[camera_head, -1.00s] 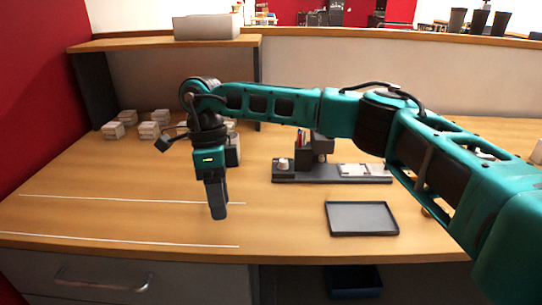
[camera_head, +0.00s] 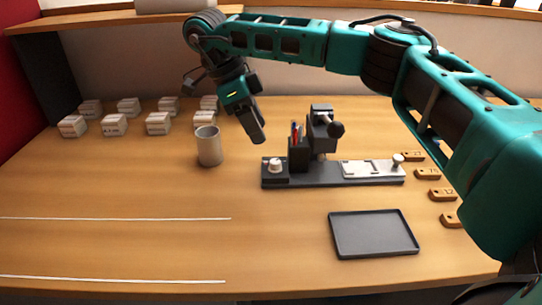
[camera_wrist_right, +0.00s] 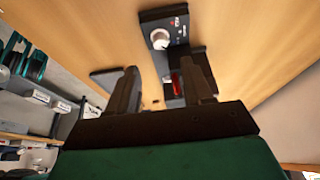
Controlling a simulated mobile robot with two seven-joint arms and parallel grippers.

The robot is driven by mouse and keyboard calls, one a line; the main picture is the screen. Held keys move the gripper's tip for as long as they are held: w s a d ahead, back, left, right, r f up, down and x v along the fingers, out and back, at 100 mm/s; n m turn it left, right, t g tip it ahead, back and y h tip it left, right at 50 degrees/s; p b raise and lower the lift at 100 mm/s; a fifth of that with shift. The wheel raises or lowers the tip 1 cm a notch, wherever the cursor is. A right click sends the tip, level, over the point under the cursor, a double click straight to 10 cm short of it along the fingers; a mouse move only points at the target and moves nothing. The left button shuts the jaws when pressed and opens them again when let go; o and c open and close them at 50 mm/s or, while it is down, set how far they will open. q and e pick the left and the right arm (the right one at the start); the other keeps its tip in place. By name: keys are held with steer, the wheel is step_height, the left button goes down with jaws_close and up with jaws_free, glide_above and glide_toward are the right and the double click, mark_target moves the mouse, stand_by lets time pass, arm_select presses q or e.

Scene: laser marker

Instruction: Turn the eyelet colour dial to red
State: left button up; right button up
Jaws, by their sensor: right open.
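The white eyelet colour dial (camera_head: 275,165) sits on the left end of the dark base (camera_head: 330,180) of the marking device. It also shows in the right wrist view as a round white knob (camera_wrist_right: 159,40) on a dark panel with small markings; I cannot read which colour it points to. My right gripper (camera_head: 259,138) hangs tilted above and a little left of the dial, apart from it. In the right wrist view its two fingers (camera_wrist_right: 161,78) are spread and empty, with the knob beyond their tips. My left gripper is not in view.
Beside the dial stand a dark holder with red and blue items (camera_head: 296,145) and the device's upright head (camera_head: 322,128). A grey cup (camera_head: 208,146) stands to the left, with several white boxes (camera_head: 113,124) behind. A dark tray (camera_head: 373,234) lies in front.

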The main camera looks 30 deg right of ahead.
mark_target(275, 161)
steer(key=x, duration=0.8)
steer(key=shift+d+f, duration=0.1)
steer(key=shift+f, duration=0.25)
jaws_close()
